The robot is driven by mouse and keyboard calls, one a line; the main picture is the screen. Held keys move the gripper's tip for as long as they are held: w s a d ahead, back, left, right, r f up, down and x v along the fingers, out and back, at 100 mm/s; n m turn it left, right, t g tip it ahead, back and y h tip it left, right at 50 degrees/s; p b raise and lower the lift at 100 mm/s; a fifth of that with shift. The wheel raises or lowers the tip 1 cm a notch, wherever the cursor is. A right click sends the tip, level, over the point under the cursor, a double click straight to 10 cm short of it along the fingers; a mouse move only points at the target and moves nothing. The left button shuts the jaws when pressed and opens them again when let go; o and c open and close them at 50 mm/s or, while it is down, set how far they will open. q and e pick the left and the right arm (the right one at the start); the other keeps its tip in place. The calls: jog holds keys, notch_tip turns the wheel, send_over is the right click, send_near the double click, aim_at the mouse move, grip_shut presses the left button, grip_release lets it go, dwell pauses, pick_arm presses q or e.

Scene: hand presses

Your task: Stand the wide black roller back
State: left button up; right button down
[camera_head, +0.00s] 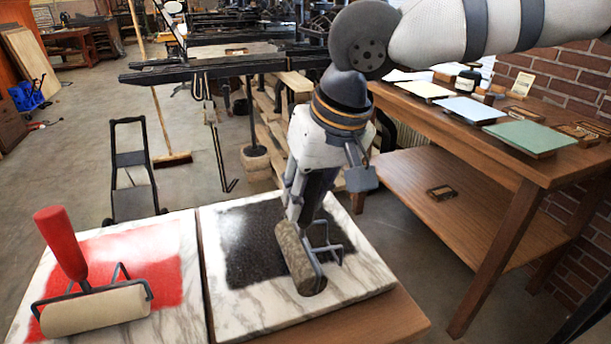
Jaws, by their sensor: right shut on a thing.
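The wide black roller (297,258) is at the right marble slab (255,322), over the front part of its black ink patch (248,235). Its cylinder looks speckled grey-brown, and its wire frame (335,250) sticks out to the right. My right gripper (306,208) comes down from above and is shut on the roller, around its dark handle, which the fingers mostly hide. I cannot tell whether the cylinder touches the slab. My left gripper is not in view.
A roller with a red handle (60,243) and cream cylinder (96,311) rests on the left slab's red ink patch (160,262). A wooden table (500,158) with paper stacks stands at right. A broom (172,158) and a dark hand cart (131,160) are behind the slabs.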

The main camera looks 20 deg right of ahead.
jog(key=shift+f, duration=0.25)
dwell(0.5)
jog(key=c, duration=0.9)
grip_release()
jog(key=shift+f, duration=0.1)
jog(key=shift+o, duration=0.2)
jog(key=v, duration=0.9)
